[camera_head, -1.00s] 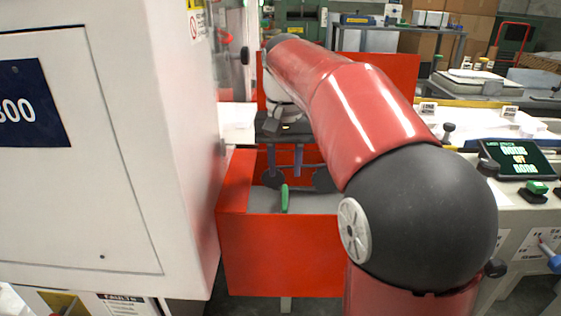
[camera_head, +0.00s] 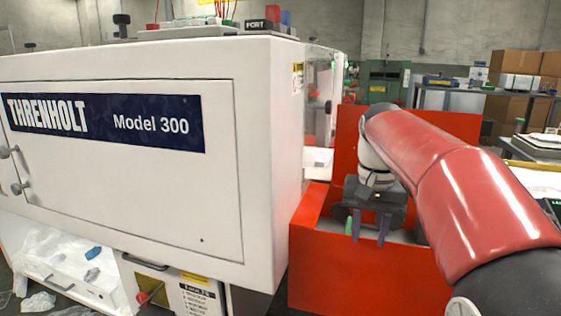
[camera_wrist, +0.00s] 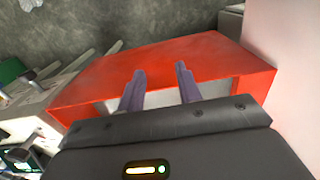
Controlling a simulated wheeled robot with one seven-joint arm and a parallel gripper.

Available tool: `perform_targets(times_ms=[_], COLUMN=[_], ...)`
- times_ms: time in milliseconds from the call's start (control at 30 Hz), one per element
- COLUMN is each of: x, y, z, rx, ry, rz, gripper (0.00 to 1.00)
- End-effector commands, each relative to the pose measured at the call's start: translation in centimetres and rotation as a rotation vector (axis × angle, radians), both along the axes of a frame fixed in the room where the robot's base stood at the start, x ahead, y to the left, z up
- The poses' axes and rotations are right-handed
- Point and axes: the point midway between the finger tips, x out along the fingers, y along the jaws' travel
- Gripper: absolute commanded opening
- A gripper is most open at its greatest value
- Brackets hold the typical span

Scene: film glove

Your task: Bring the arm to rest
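My red arm reaches in from the right in the head view, bent over a red bin (camera_head: 340,275). My gripper (camera_head: 370,239) hangs at its end with both fingers pointing down, over the bin's opening near the front rim. The fingers stand apart with nothing between them, as the wrist view of my gripper (camera_wrist: 160,70) also shows. In that view the bin's red wall (camera_wrist: 225,62) lies beyond the fingers, with its pale grey inside partly hidden by them. A green thing (camera_head: 348,226) shows just left of the fingers; whether they touch cannot be told.
A large white machine cabinet (camera_head: 120,190) marked Threnholt Model 300 stands close left of the bin. Cardboard boxes (camera_head: 515,70) and a bench stand at the back right. A grey floor (camera_wrist: 90,25) shows beyond the bin.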

Motion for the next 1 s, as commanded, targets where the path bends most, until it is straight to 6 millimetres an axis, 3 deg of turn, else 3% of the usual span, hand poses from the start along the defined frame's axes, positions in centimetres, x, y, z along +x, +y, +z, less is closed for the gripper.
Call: perform_targets(times_ms=[367,567,767,1000], x=[-3.0,-5.9,-10.4,-17.3], y=[0.1,0.4,0.8,1.5], z=[-0.2,-0.9,-2.7,-7.8], rx=[0.006,0.007,-0.003,-0.046], ry=[-0.069,-0.137,-0.238,-0.411], rz=[0.042,0.084,0.148,0.258], gripper=[0.35,0.35,0.35,0.35])
